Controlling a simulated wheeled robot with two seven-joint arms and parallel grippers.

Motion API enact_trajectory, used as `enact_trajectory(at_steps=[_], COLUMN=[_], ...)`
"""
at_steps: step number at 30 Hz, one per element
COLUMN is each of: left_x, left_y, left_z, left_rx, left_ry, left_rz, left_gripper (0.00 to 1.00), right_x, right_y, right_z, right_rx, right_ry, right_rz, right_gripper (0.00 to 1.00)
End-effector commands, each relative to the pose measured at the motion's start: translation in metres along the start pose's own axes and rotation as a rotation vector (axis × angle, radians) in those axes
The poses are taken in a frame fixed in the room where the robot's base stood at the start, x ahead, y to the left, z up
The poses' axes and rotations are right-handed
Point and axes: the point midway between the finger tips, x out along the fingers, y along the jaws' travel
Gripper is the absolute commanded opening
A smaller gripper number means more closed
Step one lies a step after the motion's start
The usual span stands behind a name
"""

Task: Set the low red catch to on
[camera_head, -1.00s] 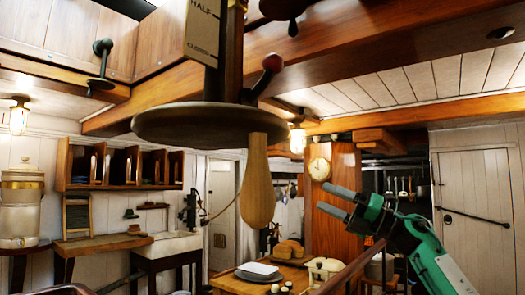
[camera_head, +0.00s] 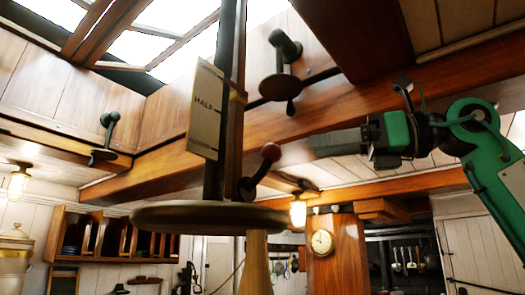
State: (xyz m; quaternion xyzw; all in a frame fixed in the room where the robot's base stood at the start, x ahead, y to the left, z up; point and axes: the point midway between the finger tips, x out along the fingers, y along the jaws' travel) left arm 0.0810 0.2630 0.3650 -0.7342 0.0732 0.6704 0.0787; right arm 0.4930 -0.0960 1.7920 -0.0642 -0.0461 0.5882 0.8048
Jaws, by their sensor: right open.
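The low red catch is a dark lever with a red knob (camera_head: 271,152), on the upright post just above a round wooden disc (camera_head: 212,217). It tilts up to the right. My right gripper (camera_head: 318,145) is green and black with grey fingers pointing left. Its fingertips appear just right of the red knob in the picture, with a gap between them. The fingers overlap from this side, but the gripper is open and holds nothing. I cannot tell how far it is from the knob in depth. No on or off mark shows by the catch. My left gripper is out of view.
A plate marked HALF (camera_head: 206,108) is beside the post. A wooden handle (camera_head: 258,268) hangs below the disc. A dark crank (camera_head: 281,85) sits on the skylight frame above. A thick beam (camera_head: 330,105) runs behind the gripper. A lamp (camera_head: 298,212) hangs below it.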

Motion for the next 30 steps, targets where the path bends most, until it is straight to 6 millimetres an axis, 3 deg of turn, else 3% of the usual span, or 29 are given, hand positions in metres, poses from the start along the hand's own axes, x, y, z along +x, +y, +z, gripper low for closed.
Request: enact_trajectory(at_steps=[9,15,21,29,30], left_x=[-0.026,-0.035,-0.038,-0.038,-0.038], left_y=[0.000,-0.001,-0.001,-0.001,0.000], left_z=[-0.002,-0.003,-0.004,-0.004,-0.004], left_rx=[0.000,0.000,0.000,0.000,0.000], left_ry=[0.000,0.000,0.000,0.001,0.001], left_rz=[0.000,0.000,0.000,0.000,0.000], left_gripper=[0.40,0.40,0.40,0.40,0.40], right_x=[0.070,0.100,0.112,0.113,0.113], right_y=[0.000,0.000,0.000,0.000,0.000], right_z=[0.004,0.002,0.001,0.000,0.000], right_rx=[0.002,0.004,0.003,0.003,0.003], right_ry=[-0.001,-0.001,-0.002,-0.002,-0.002], right_rz=[0.005,0.003,0.002,0.002,0.002], right_gripper=[0.54,0.54,0.54,0.54,0.48])
